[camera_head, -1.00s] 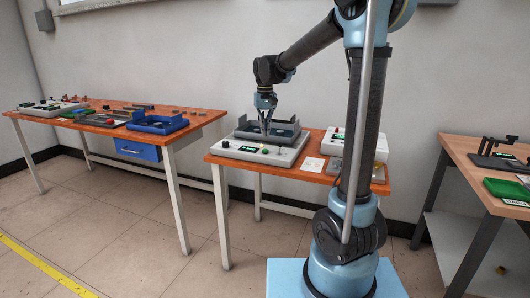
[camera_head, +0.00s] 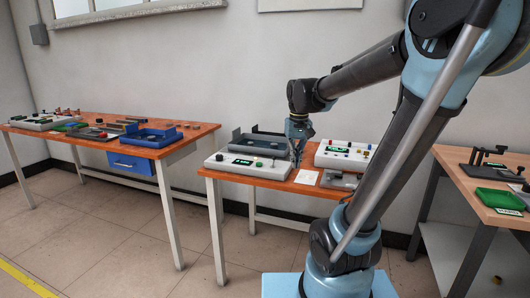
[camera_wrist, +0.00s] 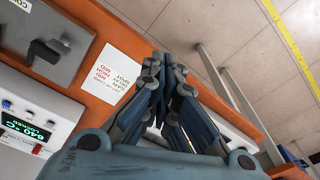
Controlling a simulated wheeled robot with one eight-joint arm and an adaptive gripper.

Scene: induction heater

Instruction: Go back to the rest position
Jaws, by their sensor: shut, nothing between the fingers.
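My gripper (camera_head: 297,158) hangs at the right end of the grey device (camera_head: 228,166), which has a display and a green button on its front. In the wrist view the fingers of my gripper (camera_wrist: 163,62) are together and hold nothing. A white card with red and dark print (camera_wrist: 110,75) lies on the orange table top beyond them; it also shows in the head view (camera_head: 306,177).
A white control box (camera_head: 346,158) and a grey box (camera_head: 341,181) stand right of my gripper. The long orange table (camera_head: 190,140) at left bears a blue tray (camera_head: 150,137). The right bench (camera_head: 462,168) holds a green tray (camera_head: 498,201). Floor (camera_head: 110,240) between tables is open.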

